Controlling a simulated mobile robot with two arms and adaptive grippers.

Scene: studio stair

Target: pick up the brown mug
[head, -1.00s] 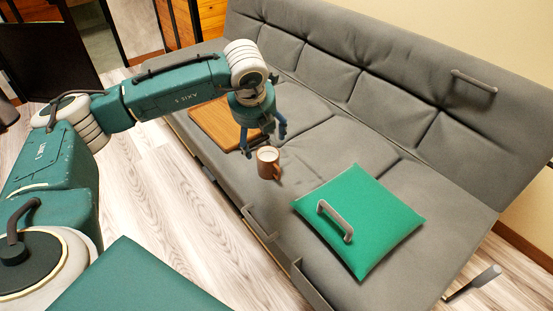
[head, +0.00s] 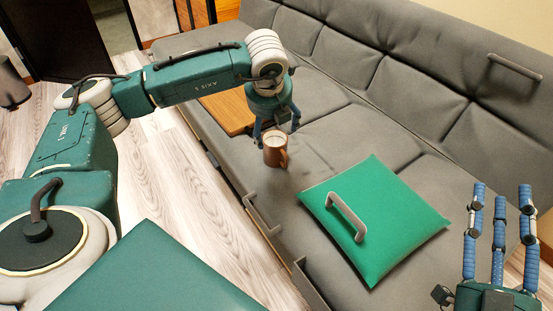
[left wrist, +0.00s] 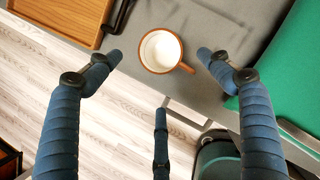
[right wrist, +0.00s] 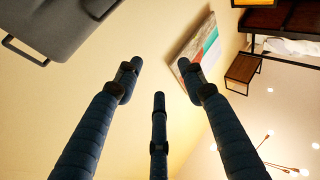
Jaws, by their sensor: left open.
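The brown mug (head: 275,155) stands upright on the grey sofa seat, its handle to the right. It is white inside and looks empty. My left gripper (head: 277,130) is open just above and behind it in the head view. In the left wrist view the mug (left wrist: 150,63) shows between the spread tips of my left gripper (left wrist: 160,57), with its handle toward the right finger; no finger clearly touches it. My right gripper (head: 500,195) is raised at the lower right, fingers apart and empty. It also shows open in the right wrist view (right wrist: 160,65).
A green cushion (head: 405,205) with a grey handle-shaped bar (head: 346,217) over it lies right of the mug. A wooden tray (head: 228,112) with a dark handle lies to the left, partly behind my left arm. The sofa's front edge is close to the mug.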

